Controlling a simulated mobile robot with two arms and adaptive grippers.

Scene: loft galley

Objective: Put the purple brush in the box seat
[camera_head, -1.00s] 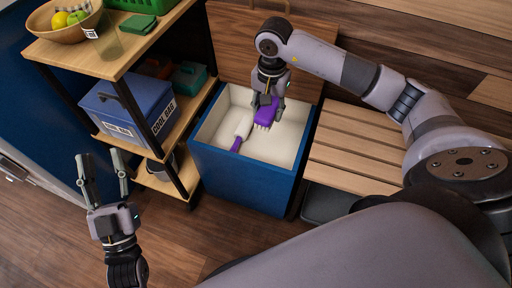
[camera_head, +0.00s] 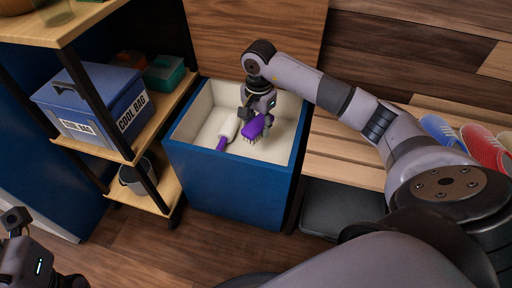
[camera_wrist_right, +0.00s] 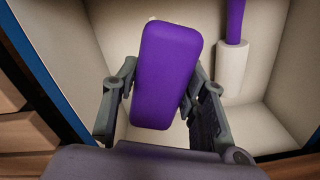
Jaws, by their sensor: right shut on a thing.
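The purple brush (camera_head: 253,129) is in my right gripper (camera_head: 258,115), inside the open top of the blue box seat (camera_head: 225,185). In the right wrist view the brush's smooth purple back (camera_wrist_right: 166,75) sits between the two fingers. Pale bristles face down in the head view; whether they touch the box floor I cannot tell. The box seat has a cream lining (camera_wrist_right: 65,60). Part of my left arm (camera_head: 35,262) shows at the lower left corner; its fingertips do not show clearly.
A white roller with a purple handle (camera_head: 222,142) lies in the box, left of the brush. A shelf with a blue cool bag (camera_head: 92,105) stands to the left. The raised lid (camera_head: 255,35) is behind. A slatted bench (camera_head: 345,155) with shoes (camera_head: 484,148) is to the right.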

